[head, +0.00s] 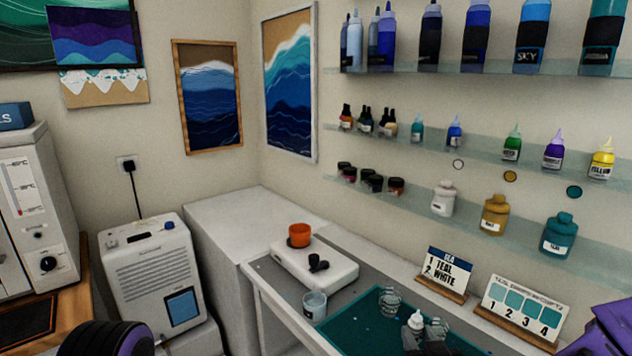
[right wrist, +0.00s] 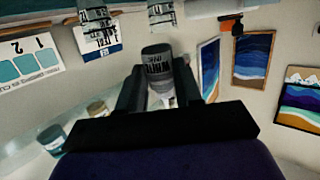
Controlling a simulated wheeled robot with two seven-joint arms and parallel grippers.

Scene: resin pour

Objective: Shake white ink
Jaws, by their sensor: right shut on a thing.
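The white ink bottle is in my right gripper (head: 426,335), near the bottom edge of the head view. Only its pale nozzle and shoulder (head: 416,321) show there, above the teal mat (head: 350,325). In the right wrist view both dark fingers are shut on the bottle (right wrist: 158,66), and its label reads "WHITE INK". The bottle is beside a clear cup (head: 390,299) on the mat, and I cannot tell its exact height.
Another clear cup (head: 315,304) stands at the mat's left edge. Cards reading "teal, white" (head: 445,271) and numbered 1 to 4 (head: 520,308) stand behind the mat. Glass shelves (head: 400,178) carry bottles.

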